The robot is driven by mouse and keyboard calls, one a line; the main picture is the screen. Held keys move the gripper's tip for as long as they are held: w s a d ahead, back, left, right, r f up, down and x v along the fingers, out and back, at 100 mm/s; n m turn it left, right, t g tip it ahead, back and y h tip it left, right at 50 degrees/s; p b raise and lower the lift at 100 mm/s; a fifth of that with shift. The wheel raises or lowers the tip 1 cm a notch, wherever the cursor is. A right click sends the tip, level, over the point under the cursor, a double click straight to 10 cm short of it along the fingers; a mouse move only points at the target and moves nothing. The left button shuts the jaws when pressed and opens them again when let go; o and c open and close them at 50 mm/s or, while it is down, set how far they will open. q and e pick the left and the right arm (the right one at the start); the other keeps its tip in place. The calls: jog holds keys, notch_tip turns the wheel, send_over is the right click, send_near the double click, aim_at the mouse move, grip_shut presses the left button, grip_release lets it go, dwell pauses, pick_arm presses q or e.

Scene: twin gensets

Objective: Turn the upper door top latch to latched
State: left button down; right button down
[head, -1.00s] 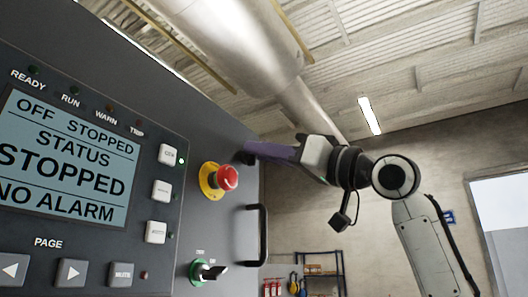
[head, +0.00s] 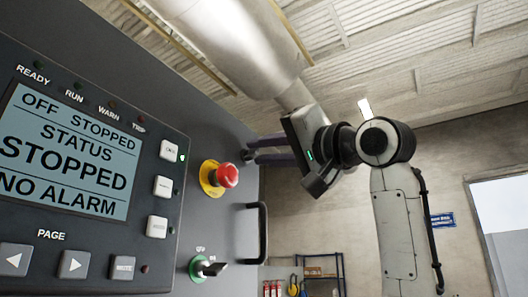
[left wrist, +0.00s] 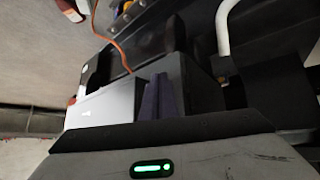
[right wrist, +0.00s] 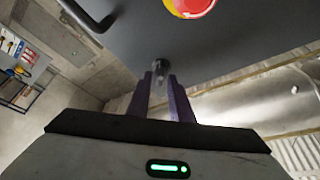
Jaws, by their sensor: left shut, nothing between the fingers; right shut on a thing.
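The upper door top latch (right wrist: 161,68) is a small dark knob on the grey cabinet door, near the door's edge. My right gripper (right wrist: 161,86) has its purple fingers on either side of it and is shut on it. In the head view my right gripper (head: 254,150) reaches the door edge from the right; the latch there is mostly hidden by the fingers, and I cannot read its angle. My left gripper (left wrist: 158,85) is shut and empty, seen only in the left wrist view, away from the door.
A red emergency stop (head: 227,175) on a yellow ring sits below left of the latch. A black door handle (head: 262,233) and a green-ringed switch (head: 204,268) are lower down. A display panel (head: 70,150) fills the left. Open room lies to the right.

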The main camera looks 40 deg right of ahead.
jog(key=m+g+h, duration=0.1)
jog(key=m, duration=0.2)
jog(key=m+h, duration=0.1)
jog(key=m, duration=0.2)
jog(key=shift+a+m+g, duration=0.1)
jog(key=shift+m+g, duration=0.2)
jog(key=shift+g, duration=0.1)
jog(key=shift+m+g+h+p, duration=0.35)
jog(key=shift+m+g, duration=0.35)
jog(key=shift+m, duration=1.2)
jog(key=c, duration=1.6)
grip_release()
jog(key=shift+s+b, duration=1.9)
jog(key=shift+s, duration=3.25)
